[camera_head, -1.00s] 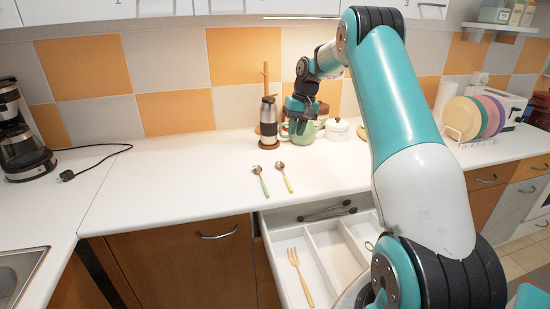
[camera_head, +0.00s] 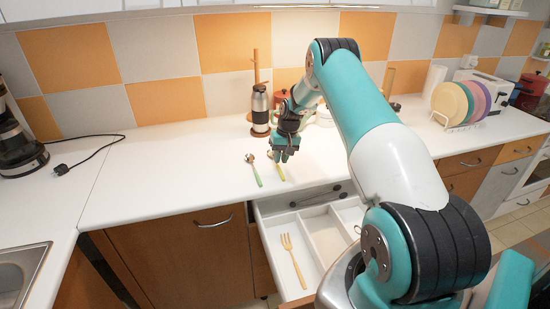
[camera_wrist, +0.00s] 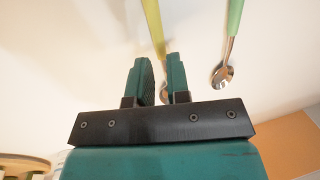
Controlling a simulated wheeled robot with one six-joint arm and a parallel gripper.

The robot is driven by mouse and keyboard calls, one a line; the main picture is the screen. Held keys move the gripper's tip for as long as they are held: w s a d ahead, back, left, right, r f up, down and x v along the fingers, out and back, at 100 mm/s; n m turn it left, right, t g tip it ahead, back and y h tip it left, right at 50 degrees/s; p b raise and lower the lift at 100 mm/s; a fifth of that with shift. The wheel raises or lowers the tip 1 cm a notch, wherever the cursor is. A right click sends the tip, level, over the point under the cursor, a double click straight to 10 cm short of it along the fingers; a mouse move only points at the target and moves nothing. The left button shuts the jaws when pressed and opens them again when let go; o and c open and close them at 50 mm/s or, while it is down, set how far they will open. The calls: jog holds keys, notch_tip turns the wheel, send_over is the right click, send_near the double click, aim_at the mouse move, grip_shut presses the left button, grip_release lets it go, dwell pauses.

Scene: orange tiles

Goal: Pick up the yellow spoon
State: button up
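The yellow spoon (camera_head: 279,172) lies on the white counter, partly hidden behind my gripper in the head view. In the wrist view its yellow handle (camera_wrist: 154,25) runs down toward the gap between my fingers, and its metal bowl shows partly between them. My gripper (camera_head: 283,156) is above the spoon. In the wrist view my gripper (camera_wrist: 160,72) is open, with one finger on each side of the spoon's line and nothing held. I cannot tell the exact height of the fingers over the counter.
A green-handled spoon (camera_head: 255,172) lies just left of the yellow one; it also shows in the wrist view (camera_wrist: 230,45). A metal flask (camera_head: 260,112) stands behind. An open drawer (camera_head: 322,222) holding a fork (camera_head: 293,262) is below the counter edge.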

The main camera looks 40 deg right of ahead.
jog(key=shift+w+a+f, duration=0.1)
jog(key=shift+a+f, duration=0.05)
jog(key=shift+f, duration=0.5)
jog(key=shift+w+a+f, duration=0.1)
jog(key=shift+f, duration=0.55)
grip_shut()
jog(key=shift+r, duration=0.1)
